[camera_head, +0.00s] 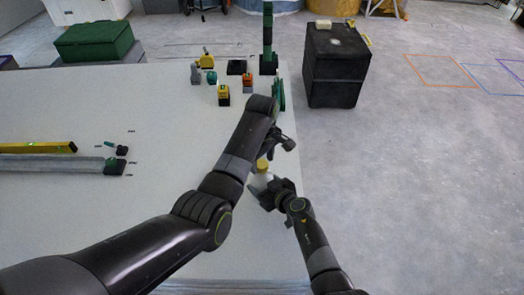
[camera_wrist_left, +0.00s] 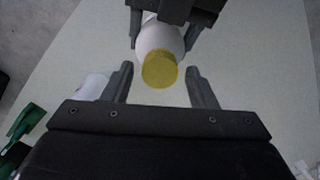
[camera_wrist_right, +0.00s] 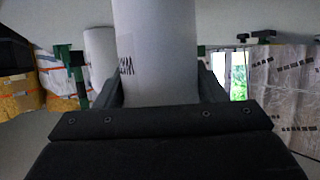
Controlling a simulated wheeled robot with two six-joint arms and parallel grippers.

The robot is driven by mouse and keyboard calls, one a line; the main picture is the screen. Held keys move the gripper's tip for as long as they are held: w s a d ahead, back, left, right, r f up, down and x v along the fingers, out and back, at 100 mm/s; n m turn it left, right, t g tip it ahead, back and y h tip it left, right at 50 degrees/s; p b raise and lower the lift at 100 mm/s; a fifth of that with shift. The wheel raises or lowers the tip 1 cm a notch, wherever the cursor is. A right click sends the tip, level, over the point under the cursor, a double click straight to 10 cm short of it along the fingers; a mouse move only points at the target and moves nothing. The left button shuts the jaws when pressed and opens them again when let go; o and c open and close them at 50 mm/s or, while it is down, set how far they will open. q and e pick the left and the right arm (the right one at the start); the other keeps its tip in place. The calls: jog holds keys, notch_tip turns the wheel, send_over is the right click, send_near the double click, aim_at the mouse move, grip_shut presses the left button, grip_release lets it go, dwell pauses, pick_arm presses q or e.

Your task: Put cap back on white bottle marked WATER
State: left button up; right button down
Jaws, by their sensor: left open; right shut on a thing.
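The white bottle (camera_head: 259,180) stands at the table's right part, with the yellow cap (camera_head: 262,165) at its top. My right gripper (camera_head: 267,191) is shut around the bottle's body; in the right wrist view the white bottle (camera_wrist_right: 156,45) fills the middle, with dark lettering only partly readable. My left gripper (camera_wrist_left: 161,82) is open, its fingers on either side of the yellow cap (camera_wrist_left: 160,70) and apart from it. The cap covers the top of the bottle (camera_wrist_left: 158,38); I cannot tell whether it is fully seated.
A second white cylinder (camera_wrist_right: 100,55) stands behind the bottle. Several small tools and a green clamp (camera_head: 268,40) stand at the table's far end. A black cabinet (camera_head: 336,65) is beyond the right edge. A yellow level (camera_head: 40,148) lies at left; the middle is clear.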

pick_arm(q)
jog(key=shift+f, duration=0.4)
jog(key=shift+c, duration=0.2)
jog(key=c, duration=0.9)
jog(key=m, duration=0.3)
jog(key=shift+c, duration=0.2)
jog(key=m, duration=1.2)
jog(key=o, duration=1.1)
